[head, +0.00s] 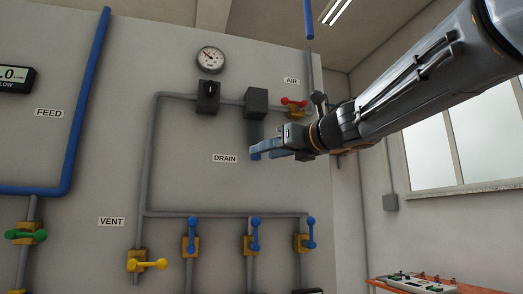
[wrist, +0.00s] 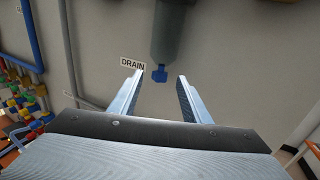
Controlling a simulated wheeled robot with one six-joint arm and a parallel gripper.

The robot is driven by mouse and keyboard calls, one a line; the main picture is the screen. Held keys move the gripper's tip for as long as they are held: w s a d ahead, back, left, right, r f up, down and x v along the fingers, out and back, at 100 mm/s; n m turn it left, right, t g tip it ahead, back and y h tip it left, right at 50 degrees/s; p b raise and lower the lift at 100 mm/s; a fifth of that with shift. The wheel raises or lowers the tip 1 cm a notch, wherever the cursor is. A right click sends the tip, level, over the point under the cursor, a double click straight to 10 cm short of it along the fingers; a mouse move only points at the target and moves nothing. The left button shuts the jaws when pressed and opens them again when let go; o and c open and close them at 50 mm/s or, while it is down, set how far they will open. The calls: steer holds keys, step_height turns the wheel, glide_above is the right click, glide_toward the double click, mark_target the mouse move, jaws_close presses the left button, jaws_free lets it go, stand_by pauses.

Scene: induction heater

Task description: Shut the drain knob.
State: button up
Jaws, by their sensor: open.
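The DRAIN label (head: 225,158) is on the grey wall panel, and it also shows in the wrist view (wrist: 132,64). My gripper (wrist: 158,79) is open, with one finger on each side of the knob in that view. The knob appears at or just beyond the fingertips; contact is not clear. In the head view my gripper (head: 262,149) is in front of the panel below the cylinder (head: 256,131) and mostly covers the knob.
A red AIR valve (head: 294,102) is just above my gripper. A grey box (head: 256,101) and a pressure gauge (head: 210,59) are higher up. Several blue-handled valves (head: 254,234) and a yellow vent valve (head: 147,264) are below. An orange bench (head: 435,286) stands lower right.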

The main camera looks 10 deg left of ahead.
steer(key=shift+p+x, duration=0.3)
steer(key=shift+x, duration=1.2)
steer(key=shift+c, duration=0.4)
steer(key=c, duration=1)
steer(key=shift+o, duration=0.2)
steer(key=a+m+t+h+p, duration=0.1)
steer(key=m+h+p, duration=0.4)
steer(key=h, duration=0.3)
steer(key=a+m+t+h+p, duration=0.1)
steer(key=m+h+p, duration=0.5)
steer(key=m+h, duration=0.1)
steer(key=a+m+t+h+p, duration=0.2)
steer(key=m+h+p, duration=0.3)
steer(key=h, duration=0.5)
steer(key=shift+s+m, duration=0.35)
steer(key=shift+m, duration=0.05)
steer(key=shift+p, duration=0.45)
